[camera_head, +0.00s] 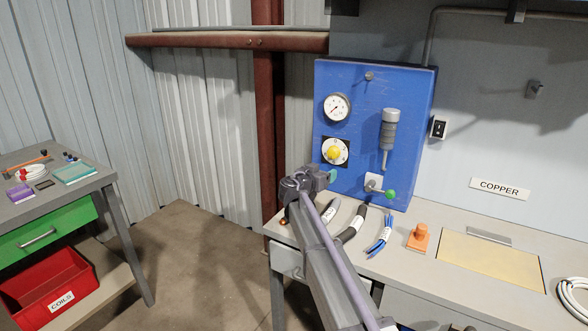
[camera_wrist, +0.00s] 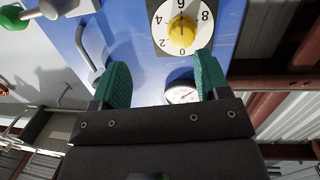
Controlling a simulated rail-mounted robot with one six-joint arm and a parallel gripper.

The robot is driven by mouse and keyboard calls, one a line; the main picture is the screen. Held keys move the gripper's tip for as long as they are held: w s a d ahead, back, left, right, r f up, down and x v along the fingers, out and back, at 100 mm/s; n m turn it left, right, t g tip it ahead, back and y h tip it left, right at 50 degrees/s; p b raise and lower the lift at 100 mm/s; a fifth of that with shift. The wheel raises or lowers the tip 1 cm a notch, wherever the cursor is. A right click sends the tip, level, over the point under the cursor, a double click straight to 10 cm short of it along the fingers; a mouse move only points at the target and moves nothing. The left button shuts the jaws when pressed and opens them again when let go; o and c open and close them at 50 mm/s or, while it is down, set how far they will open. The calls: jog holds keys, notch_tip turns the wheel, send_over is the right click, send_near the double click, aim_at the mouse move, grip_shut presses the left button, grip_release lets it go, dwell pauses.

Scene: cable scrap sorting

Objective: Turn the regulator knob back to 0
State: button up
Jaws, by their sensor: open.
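The yellow regulator knob (camera_head: 333,152) sits on a white round dial in a black square on the blue panel (camera_head: 350,180). In the wrist view the knob (camera_wrist: 182,29) is at the top, right of centre, with the dial numbers around it turned over. A dark mark lies on the 6 side of the knob, opposite the 0; I cannot tell its exact setting. My gripper (camera_head: 331,175) is just below the knob in the head view. Its green fingers (camera_wrist: 162,62) are apart and empty, with the knob beyond their tips, not touching.
A round pressure gauge (camera_head: 337,107) is above the knob. A grey cylinder (camera_head: 389,130) and a green-handled valve (camera_head: 390,194) are to the right. Cable pieces (camera_head: 350,225) and an orange block (camera_head: 418,237) lie on the bench below.

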aim_at(332, 153)
jog(key=w+d, duration=0.1)
jog(key=w, duration=0.2)
jog(key=w+d+r+m+t, duration=0.1)
jog(key=w+d, duration=0.1)
jog(key=w, duration=0.2)
jog(key=w+d+r+m+t, duration=0.1)
jog(key=w, duration=0.2)
jog(key=shift+w+d+r+y, duration=0.1)
jog(key=shift+w+d+y, duration=0.15)
jog(key=shift+y, duration=0.15)
jog(key=shift+s, duration=0.1)
jog(key=c, duration=0.9)
jog(key=shift+c, duration=0.2)
